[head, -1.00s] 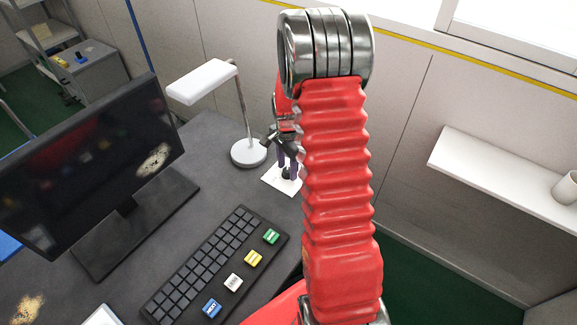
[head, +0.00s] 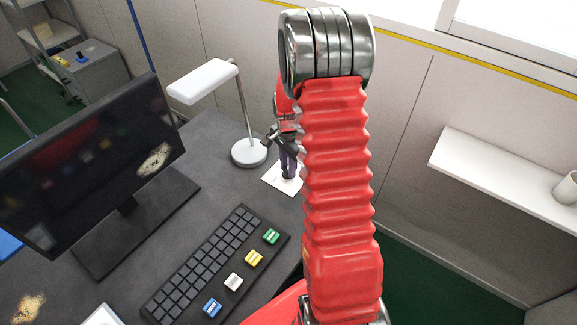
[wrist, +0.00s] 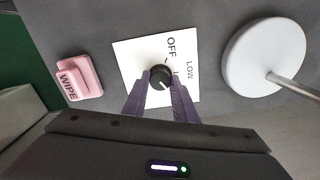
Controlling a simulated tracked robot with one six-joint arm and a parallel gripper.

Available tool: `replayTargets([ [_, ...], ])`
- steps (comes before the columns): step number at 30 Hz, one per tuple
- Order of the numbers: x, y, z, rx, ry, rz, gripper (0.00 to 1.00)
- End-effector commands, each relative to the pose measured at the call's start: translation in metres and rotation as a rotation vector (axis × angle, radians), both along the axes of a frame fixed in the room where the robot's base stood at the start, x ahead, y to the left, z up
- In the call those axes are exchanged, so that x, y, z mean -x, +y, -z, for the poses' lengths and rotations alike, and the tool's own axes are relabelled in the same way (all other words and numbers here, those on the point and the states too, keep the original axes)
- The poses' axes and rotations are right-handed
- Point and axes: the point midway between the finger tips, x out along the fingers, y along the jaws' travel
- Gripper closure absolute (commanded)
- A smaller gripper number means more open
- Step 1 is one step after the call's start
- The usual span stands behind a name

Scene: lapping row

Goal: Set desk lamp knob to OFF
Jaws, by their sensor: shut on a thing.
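The desk lamp knob (wrist: 159,72) is small, round and black on a white label plate (wrist: 127,60) in the wrist view. OFF is printed beyond the knob, LOW to its right, and another label is mostly hidden by a finger. I cannot tell for sure which label the knob points to. My gripper (wrist: 160,80) has its two purple fingers shut on the knob's sides. In the head view my gripper (head: 288,165) reaches down to the plate (head: 272,180), and the knob is mostly hidden. The white lamp (head: 203,81) stands beside it on a round base (head: 249,153).
A pink WIPE block (wrist: 79,79) lies left of the plate in the wrist view. A keyboard (head: 210,262) with coloured keycap blocks lies in front on the dark desk, with a monitor (head: 85,165) at left. A white shelf (head: 490,175) is on the right wall.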

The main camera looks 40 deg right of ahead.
Motion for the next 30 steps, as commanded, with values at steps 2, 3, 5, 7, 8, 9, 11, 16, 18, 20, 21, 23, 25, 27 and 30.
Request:
replayTargets([
  [2, -0.0035, -0.0006, -0.0015, 0.004, -0.009, -0.010, 0.97],
  [3, -0.0037, -0.0005, -0.0016, 0.005, -0.010, -0.018, 0.97],
  [5, -0.0039, -0.0003, -0.0017, 0.005, -0.010, -0.034, 0.97],
  [7, -0.0042, -0.0002, -0.0019, 0.005, -0.010, -0.058, 0.97],
  [8, -0.0043, -0.0001, -0.0019, 0.005, -0.010, -0.072, 0.97],
  [9, -0.0044, 0.0001, -0.0020, 0.005, -0.011, -0.090, 0.97],
  [11, -0.0047, 0.0003, -0.0021, 0.005, -0.011, -0.124, 0.97],
  [16, -0.0054, 0.0006, -0.0023, 0.005, -0.011, -0.246, 0.97],
  [18, -0.0057, 0.0008, -0.0024, 0.006, -0.012, -0.306, 0.97],
  [20, -0.0059, 0.0010, -0.0025, 0.006, -0.012, -0.360, 0.97],
  [21, -0.0061, 0.0011, -0.0026, 0.006, -0.012, -0.398, 0.97],
  [23, -0.0064, 0.0012, -0.0027, 0.006, -0.012, -0.455, 0.97],
  [25, -0.0066, 0.0014, -0.0028, 0.006, -0.012, -0.522, 0.97],
  [27, -0.0069, 0.0016, -0.0029, 0.007, -0.012, -0.589, 0.97],
  [30, -0.0073, 0.0019, -0.0030, 0.007, -0.012, -0.685, 0.97],
])
